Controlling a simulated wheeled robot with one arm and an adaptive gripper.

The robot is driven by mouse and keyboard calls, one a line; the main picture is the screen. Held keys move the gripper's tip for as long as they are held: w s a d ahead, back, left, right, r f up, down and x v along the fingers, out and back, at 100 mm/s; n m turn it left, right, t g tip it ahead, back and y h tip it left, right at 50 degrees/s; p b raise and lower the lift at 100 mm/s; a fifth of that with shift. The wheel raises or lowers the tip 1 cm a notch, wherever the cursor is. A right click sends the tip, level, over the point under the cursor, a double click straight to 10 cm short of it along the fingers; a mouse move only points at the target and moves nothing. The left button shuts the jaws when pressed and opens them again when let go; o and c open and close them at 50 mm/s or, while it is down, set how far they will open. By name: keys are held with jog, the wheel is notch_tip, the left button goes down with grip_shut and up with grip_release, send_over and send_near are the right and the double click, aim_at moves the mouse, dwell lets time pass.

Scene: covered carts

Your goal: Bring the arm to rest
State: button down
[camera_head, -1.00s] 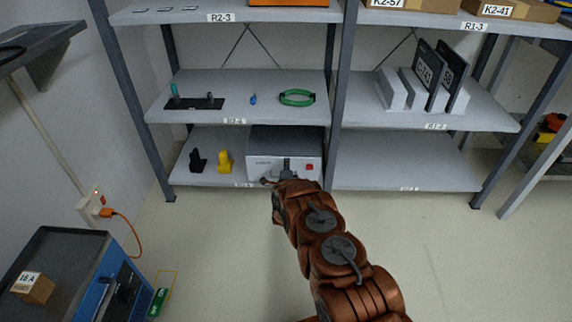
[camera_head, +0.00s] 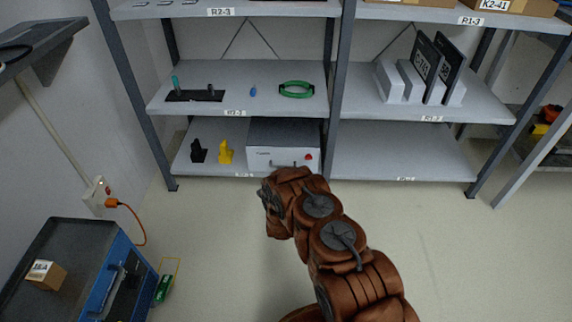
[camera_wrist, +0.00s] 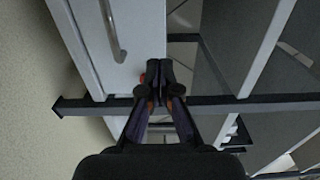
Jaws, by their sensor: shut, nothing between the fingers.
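My arm (camera_head: 340,235), covered in brown, reaches up from the bottom of the head view, bent, with its wrist end over the floor in front of the shelf rack. My gripper (camera_wrist: 158,78) shows in the wrist view with its two dark fingers together and nothing between them. In the head view its fingers are hidden behind the wrist. Beyond the fingers, the wrist view shows the light front of the grey box (camera_wrist: 135,20) with its handle (camera_wrist: 113,32). Whether the fingers touch anything there I cannot tell; they look apart from it.
The grey box (camera_head: 272,131) stands on the bottom shelf beside a yellow holder (camera_head: 226,151) and a black holder (camera_head: 198,151). A green ring (camera_head: 297,89) lies above. A blue cart (camera_head: 113,278) carrying a carton (camera_head: 46,275) is at lower left. Floor right of my arm is clear.

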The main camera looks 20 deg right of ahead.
jog(key=shift+v, duration=1.4)
jog(key=w+a+r+n+g+y+p, duration=0.15)
jog(key=r+p, duration=0.35)
jog(key=r, duration=0.5)
jog(key=w+a+r+n+g+y+p, duration=0.1)
jog(key=w+a+r+n+g+p, duration=0.2)
jog(key=r, duration=0.7)
jog(key=s+a+r+n+g+y+p, duration=0.1)
jog(key=s+r+n+g+y+p, duration=0.15)
jog(key=s+r+p, duration=0.55)
jog(key=s+a+r+n+g+y+p, duration=0.1)
jog(key=s+a+r+n+g, duration=0.15)
jog(key=r, duration=0.95)
jog(key=s+d+r+n+g+p, duration=0.1)
jog(key=s+r+n+g+p, duration=0.2)
jog(key=s+r, duration=0.7)
jog(key=s+d+r+n+g+p, duration=0.1)
jog(key=s+r+n+g+p, duration=0.2)
jog(key=s+r, duration=0.7)
jog(key=s+d+r+n+g+p, duration=0.1)
jog(key=s+r+n+g+p, duration=0.2)
jog(key=s, duration=2.6)
notch_tip(320, 180, up, 8)
jog(key=n+p, duration=0.3)
jog(key=p, duration=0.3)
jog(key=shift+s+d, duration=0.2)
jog(key=shift+s, duration=0.05)
jog(key=shift+f+g, duration=0.1)
jog(key=shift+g, duration=0.15)
